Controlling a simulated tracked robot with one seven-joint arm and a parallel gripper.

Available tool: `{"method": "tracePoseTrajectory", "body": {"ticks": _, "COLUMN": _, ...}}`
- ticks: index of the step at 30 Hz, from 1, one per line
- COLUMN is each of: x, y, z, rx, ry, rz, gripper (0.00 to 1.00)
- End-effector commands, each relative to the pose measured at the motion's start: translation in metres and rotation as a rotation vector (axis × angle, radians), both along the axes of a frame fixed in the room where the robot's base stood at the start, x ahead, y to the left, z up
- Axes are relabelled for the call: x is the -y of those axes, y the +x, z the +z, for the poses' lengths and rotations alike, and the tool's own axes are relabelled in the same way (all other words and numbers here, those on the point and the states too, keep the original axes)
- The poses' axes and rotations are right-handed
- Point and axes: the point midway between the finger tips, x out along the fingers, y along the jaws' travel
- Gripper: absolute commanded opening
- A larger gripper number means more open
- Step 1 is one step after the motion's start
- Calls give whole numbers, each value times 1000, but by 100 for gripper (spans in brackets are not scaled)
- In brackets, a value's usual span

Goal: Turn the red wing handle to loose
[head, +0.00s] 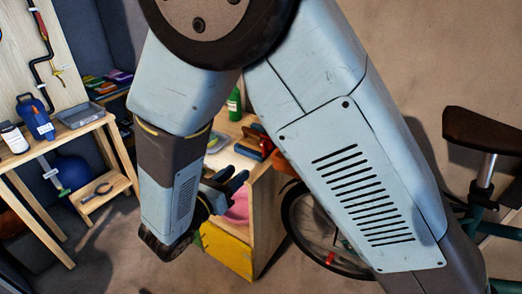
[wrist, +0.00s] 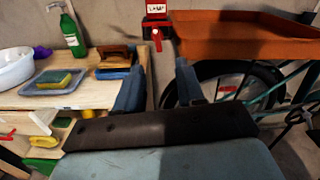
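The red wing handle (wrist: 157,38) shows in the wrist view at the top centre, pointing down below a red box with a white label (wrist: 156,9) on the wall. The label is too small to read for sure. My gripper (wrist: 159,70) is open, its two blue fingers apart with nothing between them. The handle appears beyond the fingertips and between their lines, not touched. In the head view my gripper (head: 228,182) hangs in front of the wooden bench. I cannot make out the handle for certain there, as my arm covers much of the wall.
The wooden bench (wrist: 98,85) at left holds a white basin (wrist: 14,68), a grey tray with a sponge (wrist: 55,80), a brush and a green bottle (wrist: 72,35). An orange tray (wrist: 245,38) juts out at right, above a bicycle wheel (wrist: 235,72).

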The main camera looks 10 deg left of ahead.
Motion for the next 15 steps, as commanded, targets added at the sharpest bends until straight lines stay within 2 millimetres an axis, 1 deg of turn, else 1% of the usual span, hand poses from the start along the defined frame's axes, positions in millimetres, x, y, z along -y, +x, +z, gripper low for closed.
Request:
{"method": "tracePoseTrajectory", "body": {"ticks": 2, "x": -4, "y": -2, "z": -3, "rx": 4, "ry": -14, "rz": 17, "gripper": 38}}
{"method": "tracePoseTrajectory", "body": {"ticks": 5, "x": -3, "y": 3, "z": -3, "rx": 6, "ry": -17, "rz": 21, "gripper": 38}}
{"method": "tracePoseTrajectory", "body": {"ticks": 8, "x": 1, "y": 14, "z": -3, "rx": 6, "ry": -15, "rz": 21, "gripper": 38}}
{"method": "tracePoseTrajectory", "body": {"ticks": 15, "x": 18, "y": 52, "z": -3, "rx": 5, "ry": -16, "rz": 19, "gripper": 38}}
